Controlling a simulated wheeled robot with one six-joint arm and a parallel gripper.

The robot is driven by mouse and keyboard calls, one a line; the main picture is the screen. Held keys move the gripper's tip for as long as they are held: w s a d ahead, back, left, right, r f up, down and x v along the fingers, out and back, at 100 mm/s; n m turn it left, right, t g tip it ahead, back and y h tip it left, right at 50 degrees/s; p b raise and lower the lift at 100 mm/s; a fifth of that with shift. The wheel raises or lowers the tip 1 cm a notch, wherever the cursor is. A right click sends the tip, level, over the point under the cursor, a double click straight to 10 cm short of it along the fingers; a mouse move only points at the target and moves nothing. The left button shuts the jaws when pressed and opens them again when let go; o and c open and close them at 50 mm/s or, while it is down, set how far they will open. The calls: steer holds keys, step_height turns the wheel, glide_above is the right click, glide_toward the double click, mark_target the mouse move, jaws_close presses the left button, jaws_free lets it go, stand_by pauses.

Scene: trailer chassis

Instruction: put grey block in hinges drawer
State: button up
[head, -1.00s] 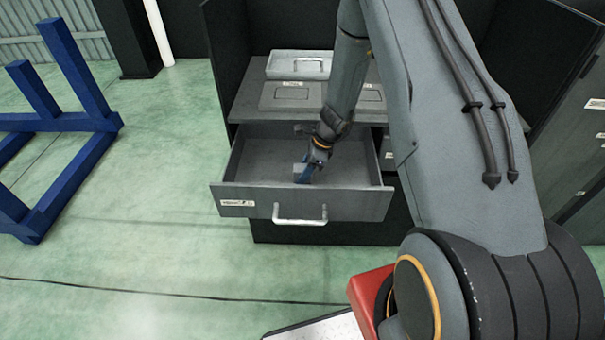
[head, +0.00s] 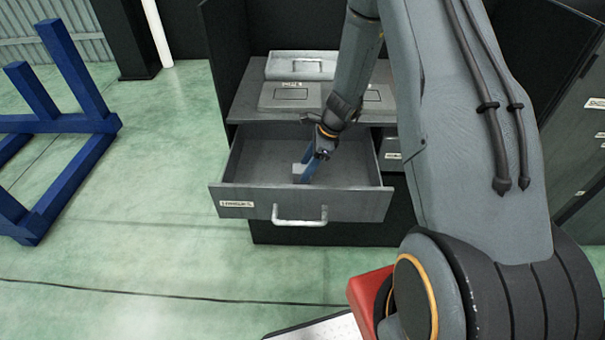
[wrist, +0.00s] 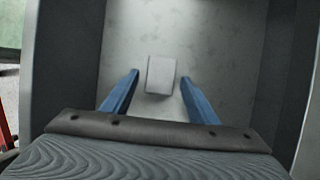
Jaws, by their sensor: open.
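The grey block (wrist: 160,75) lies on the floor of the open drawer (head: 245,208). In the wrist view it sits between and just beyond my two blue fingertips, with clear gaps on both sides. It also shows in the head view (head: 298,169), small and partly behind a finger. My gripper (wrist: 160,88) is open and empty, reaching down into the drawer; in the head view its blue finger (head: 307,168) stands beside the block. The drawer has a label at the left of its front, too blurred to read for certain.
The cabinet top holds a light tray-like case (head: 300,66) and flat grey lids. A blue metal frame (head: 75,90) stands on the green floor at left. The drawer walls surround my gripper closely.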

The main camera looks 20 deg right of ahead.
steer(key=w+v, duration=0.1)
steer(key=v, duration=0.7)
steer(key=s+a+r+n+h, duration=0.1)
steer(key=s+r+n, duration=0.4)
steer(key=s+n, duration=0.2)
steer(key=s+a+r+n+h, duration=0.2)
steer(key=s+r+n, duration=0.2)
steer(key=s+n, duration=0.3)
steer(key=s+a+r+n+g+h, duration=0.1)
steer(key=s+r+n, duration=0.4)
steer(key=s, duration=0.5)
steer(key=n, duration=0.2)
steer(key=shift+s+a+r+n, duration=0.3)
steer(key=shift+s+a+r, duration=0.05)
steer(key=shift+s+a, duration=0.05)
